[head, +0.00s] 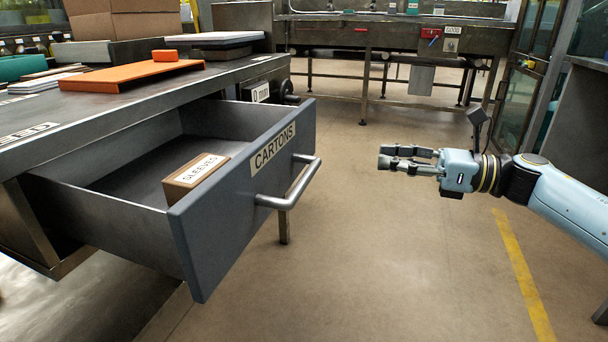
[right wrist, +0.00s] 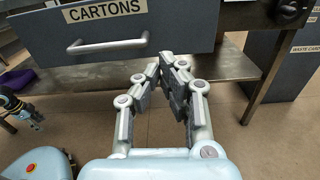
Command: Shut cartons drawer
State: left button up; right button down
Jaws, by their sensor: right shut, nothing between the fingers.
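The cartons drawer (head: 240,195) is pulled well out of the workbench at the left in the head view. Its grey front has a CARTONS label and a metal bar handle (head: 289,187). A small brown box labelled SLEEVES (head: 195,178) is inside, behind the front. My right gripper (head: 384,157) is shut and empty, in the air to the right of the handle and apart from it. In the right wrist view the gripper (right wrist: 168,62) points toward the drawer front (right wrist: 180,22), with the handle (right wrist: 108,45) to the left of the fingers.
The workbench top (head: 235,72) carries an orange tray (head: 130,75) and a cardboard box (head: 125,20). A metal table (head: 390,35) stands at the back. The floor (head: 380,240) between drawer and right arm is clear. A waste-card bin (right wrist: 290,55) shows at right in the wrist view.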

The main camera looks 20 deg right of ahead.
jog(key=w+d+b, duration=0.1)
jog(key=w+b, duration=0.1)
jog(key=b, duration=0.1)
send_near(303, 143)
jog(key=shift+n, duration=0.3)
jog(key=x, duration=0.6)
jog(key=shift+w+a, duration=0.1)
jog(key=shift+a, duration=0.05)
pick_arm(q)
jog(key=shift+w+d+r, duration=0.5)
jog(key=shift+d+r, duration=0.1)
jog(key=shift+r, duration=0.25)
pick_arm(e)
jog(key=shift+w+a, duration=0.25)
jog(key=shift+a, duration=0.15)
